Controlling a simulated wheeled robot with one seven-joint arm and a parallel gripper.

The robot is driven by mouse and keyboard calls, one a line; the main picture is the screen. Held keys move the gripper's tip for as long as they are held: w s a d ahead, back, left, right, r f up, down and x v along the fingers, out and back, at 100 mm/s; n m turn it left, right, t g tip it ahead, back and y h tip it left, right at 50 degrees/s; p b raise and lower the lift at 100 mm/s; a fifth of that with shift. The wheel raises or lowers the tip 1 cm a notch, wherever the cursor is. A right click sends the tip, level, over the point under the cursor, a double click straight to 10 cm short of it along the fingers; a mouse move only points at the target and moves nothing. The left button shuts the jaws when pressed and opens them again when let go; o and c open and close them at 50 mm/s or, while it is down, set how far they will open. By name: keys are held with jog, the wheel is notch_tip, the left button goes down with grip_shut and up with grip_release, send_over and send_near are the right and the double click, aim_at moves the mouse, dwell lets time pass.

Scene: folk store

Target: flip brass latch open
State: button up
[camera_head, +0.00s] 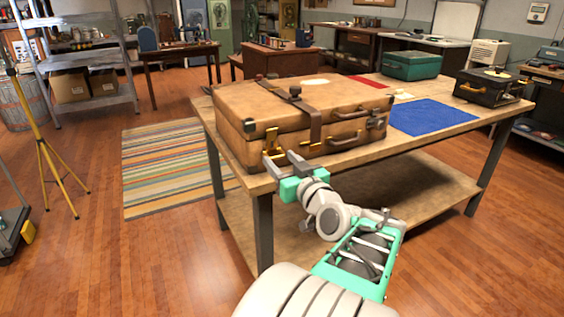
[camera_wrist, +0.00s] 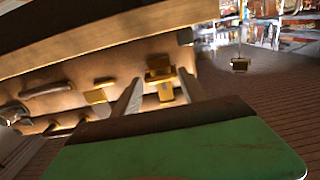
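A tan leather suitcase (camera_head: 300,118) with dark corners and a brown strap lies closed on the wooden table. A brass latch (camera_head: 271,138) is on its front face near the left corner. My gripper (camera_head: 287,157) is at this latch, with its two fingers apart. In the wrist view, the brass latch (camera_wrist: 160,72) shows between the open fingertips of my gripper (camera_wrist: 158,90), with a hanging brass tab. I cannot tell whether a finger touches it. A second brass piece (camera_wrist: 99,94) shows to the left, outside the fingers.
The wooden table (camera_head: 400,150) has a lower shelf and dark legs. A blue cloth (camera_head: 432,116), a green case (camera_head: 411,65) and a black case (camera_head: 490,87) are to the right of the suitcase. A yellow tripod (camera_head: 55,165) and striped rug (camera_head: 170,165) are at the left.

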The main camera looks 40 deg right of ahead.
grip_shut()
dwell(0.3)
jog(key=shift+s+r, duration=0.1)
jog(key=shift+r, duration=0.05)
